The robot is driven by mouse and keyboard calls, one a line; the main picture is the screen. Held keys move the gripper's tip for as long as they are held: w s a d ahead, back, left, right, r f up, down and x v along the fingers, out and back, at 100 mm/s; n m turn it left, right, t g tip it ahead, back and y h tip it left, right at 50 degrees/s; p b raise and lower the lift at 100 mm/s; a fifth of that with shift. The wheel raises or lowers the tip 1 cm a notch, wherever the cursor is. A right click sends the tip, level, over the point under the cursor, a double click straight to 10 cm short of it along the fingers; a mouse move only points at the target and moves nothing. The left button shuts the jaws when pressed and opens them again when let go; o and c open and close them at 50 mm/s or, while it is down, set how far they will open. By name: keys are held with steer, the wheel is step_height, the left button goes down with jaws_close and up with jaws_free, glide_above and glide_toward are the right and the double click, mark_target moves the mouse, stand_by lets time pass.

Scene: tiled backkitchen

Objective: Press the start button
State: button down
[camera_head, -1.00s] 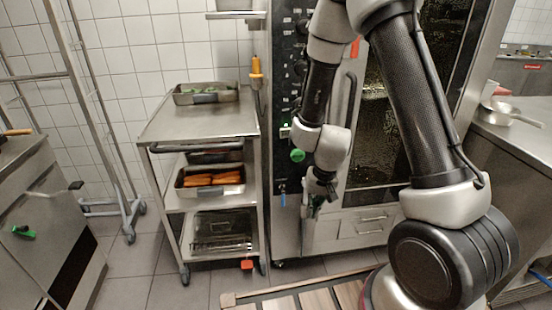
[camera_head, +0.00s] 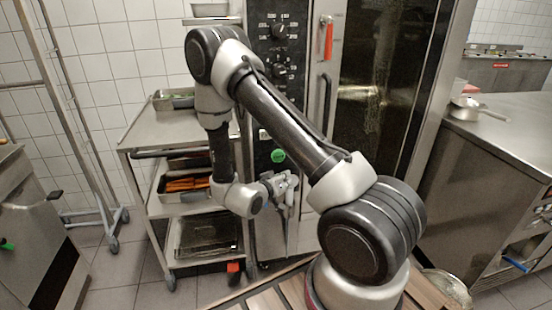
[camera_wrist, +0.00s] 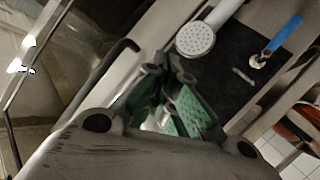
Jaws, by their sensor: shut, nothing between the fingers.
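The round green start button (camera_head: 278,156) sits low on the dark control panel of the tall oven (camera_head: 375,100), in the head view. My gripper (camera_head: 286,186) is just below the button and slightly to its right, in front of the lower part of the oven. In the wrist view my gripper (camera_wrist: 167,78) shows green-padded fingers drawn together with nothing held. I cannot make out the button in the wrist view. I see a gap below the button in the head view, but the depth between gripper and panel is hard to tell.
A white shower head (camera_wrist: 196,40) and a blue-handled valve (camera_wrist: 283,33) are close to my fingers. Black knobs (camera_head: 279,32) and a red-marked handle (camera_head: 327,40) are higher up. A steel trolley (camera_head: 135,138) stands left, a steel counter (camera_head: 500,135) right.

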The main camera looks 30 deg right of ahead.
steer(key=shift+w+d, duration=0.45)
steer(key=shift+w, duration=0.95)
steer(key=shift+w+d, duration=0.4)
steer(key=shift+w, duration=1.05)
steer(key=shift+w+d, duration=0.45)
steer(key=shift+w, duration=0.95)
steer(key=shift+w+d, duration=0.15)
steer(key=shift+w, duration=0.2)
steer(key=shift+w+d, duration=0.1)
steer(key=shift+w, duration=0.3)
steer(key=shift+s, duration=0.1)
steer(key=shift+s+a, duration=0.25)
steer(key=shift+s, duration=0.45)
steer(key=shift+s+a, duration=0.25)
steer(key=shift+s, duration=0.55)
steer(key=shift+s+a, duration=0.2)
steer(key=shift+s, duration=0.6)
steer(key=shift+s+a, duration=0.25)
steer(key=shift+s, duration=0.55)
